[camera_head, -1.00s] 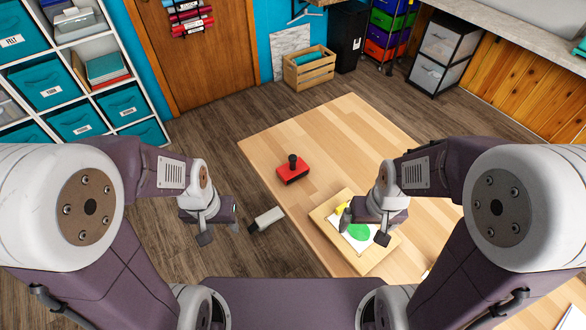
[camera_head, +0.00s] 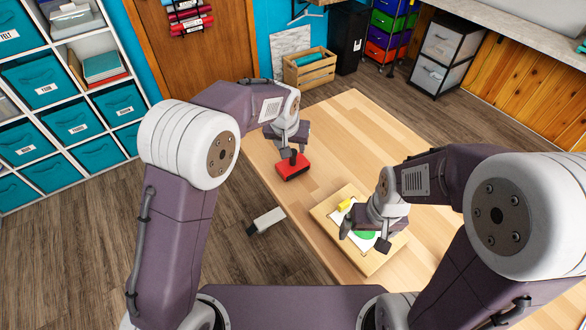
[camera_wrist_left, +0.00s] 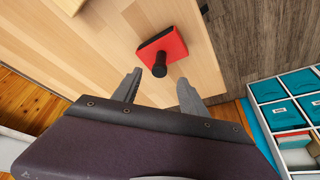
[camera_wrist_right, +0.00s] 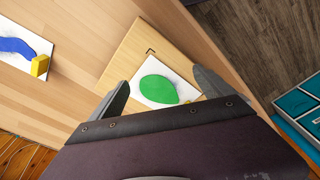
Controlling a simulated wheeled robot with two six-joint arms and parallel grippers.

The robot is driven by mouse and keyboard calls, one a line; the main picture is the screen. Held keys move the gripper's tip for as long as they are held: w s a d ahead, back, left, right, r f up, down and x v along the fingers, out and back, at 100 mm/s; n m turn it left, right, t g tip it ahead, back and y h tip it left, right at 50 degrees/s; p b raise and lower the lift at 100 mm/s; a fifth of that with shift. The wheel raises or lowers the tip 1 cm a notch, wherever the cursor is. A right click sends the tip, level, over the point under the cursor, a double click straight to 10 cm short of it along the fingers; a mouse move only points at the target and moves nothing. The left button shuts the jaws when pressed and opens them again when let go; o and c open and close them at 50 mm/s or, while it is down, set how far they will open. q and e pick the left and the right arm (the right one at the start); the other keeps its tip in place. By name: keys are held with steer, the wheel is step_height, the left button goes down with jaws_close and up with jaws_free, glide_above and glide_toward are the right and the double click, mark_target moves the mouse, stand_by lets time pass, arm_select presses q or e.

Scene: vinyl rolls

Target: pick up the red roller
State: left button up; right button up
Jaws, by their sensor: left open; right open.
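The red roller (camera_head: 293,170), a red block with an upright black handle, sits near the left edge of the wooden table (camera_head: 350,125). It also shows in the left wrist view (camera_wrist_left: 172,45), its black handle (camera_wrist_left: 160,66) pointing toward my left gripper (camera_wrist_left: 157,88). That gripper is open and empty, with the handle's end just beyond the gap between its fingertips. In the head view my left gripper (camera_head: 287,138) is above and just behind the roller and partly covers it. My right gripper (camera_head: 364,236) is open and empty above a wooden board.
The wooden board (camera_head: 376,262) carries a white sheet with a green shape (camera_wrist_right: 158,90) and a yellow block (camera_head: 346,204). Another sheet with a blue shape (camera_wrist_right: 14,46) and a yellow block (camera_wrist_right: 40,66) lie farther along. Bare table surrounds the roller.

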mark_target(293, 161)
arm_select(q)
steer(key=x, duration=0.8)
steer(key=shift+s+f, duration=0.1)
steer(key=shift+f, duration=0.3)
steer(key=shift+d+f, duration=0.1)
steer(key=shift+f, duration=0.1)
steer(key=shift+r, duration=0.1)
jaws_close()
